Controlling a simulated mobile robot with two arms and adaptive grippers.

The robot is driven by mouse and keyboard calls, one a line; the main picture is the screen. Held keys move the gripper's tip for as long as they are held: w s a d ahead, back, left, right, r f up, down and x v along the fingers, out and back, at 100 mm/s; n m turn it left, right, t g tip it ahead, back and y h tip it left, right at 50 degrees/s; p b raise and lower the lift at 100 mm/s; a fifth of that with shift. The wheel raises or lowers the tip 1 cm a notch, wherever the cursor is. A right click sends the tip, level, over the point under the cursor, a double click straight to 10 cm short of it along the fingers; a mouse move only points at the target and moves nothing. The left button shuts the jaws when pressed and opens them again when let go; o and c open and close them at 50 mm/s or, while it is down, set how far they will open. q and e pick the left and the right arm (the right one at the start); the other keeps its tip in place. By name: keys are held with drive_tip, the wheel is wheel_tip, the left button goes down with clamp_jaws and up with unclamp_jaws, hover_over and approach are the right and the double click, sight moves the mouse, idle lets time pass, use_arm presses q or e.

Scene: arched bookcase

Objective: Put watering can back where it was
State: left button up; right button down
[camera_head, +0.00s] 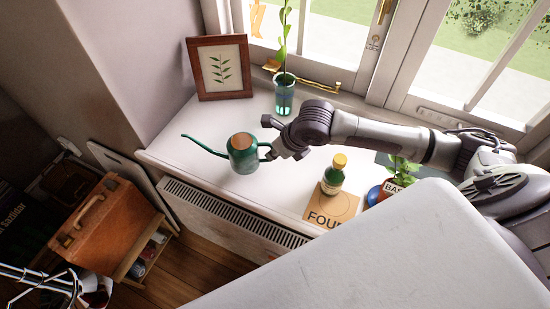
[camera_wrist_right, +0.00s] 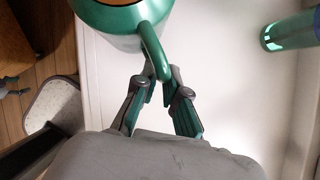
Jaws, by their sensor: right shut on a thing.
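The green watering can (camera_head: 243,155) with a brown top is over the white windowsill (camera_head: 190,122), near its front edge. Its long spout points left and its handle faces right. My right gripper (camera_head: 270,152) is shut on the handle. In the right wrist view the can (camera_wrist_right: 125,22) shows at the top, and the gripper's fingers (camera_wrist_right: 158,90) close around the lower part of the green handle. I cannot tell whether the can's base touches the sill.
A framed leaf picture (camera_head: 220,68) and a glass vase with a plant (camera_head: 285,97) stand behind the can. A green bottle (camera_head: 333,178) stands on a book (camera_head: 318,207) at right, near a potted plant (camera_head: 393,188). A brown case (camera_head: 100,225) is lower left.

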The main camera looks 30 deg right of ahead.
wheel_tip(320, 180, down, 3)
drive_tip(key=shift+r, duration=0.2)
drive_tip(key=shift+f, duration=0.3)
use_arm(q)
drive_tip(key=shift+s+a, duration=0.1)
drive_tip(key=shift+s, duration=0.7)
use_arm(e)
drive_tip(key=c, duration=1.7)
unclamp_jaws()
drive_tip(key=shift+f, duration=0.15)
drive_tip(key=o, duration=0.5)
drive_tip(key=shift+s, duration=0.1)
drive_tip(key=shift+r, duration=0.2)
use_arm(q)
drive_tip(key=shift+w+r+p, duration=0.15)
drive_tip(key=shift+r+p, duration=0.15)
use_arm(e)
drive_tip(key=v, duration=1.2)
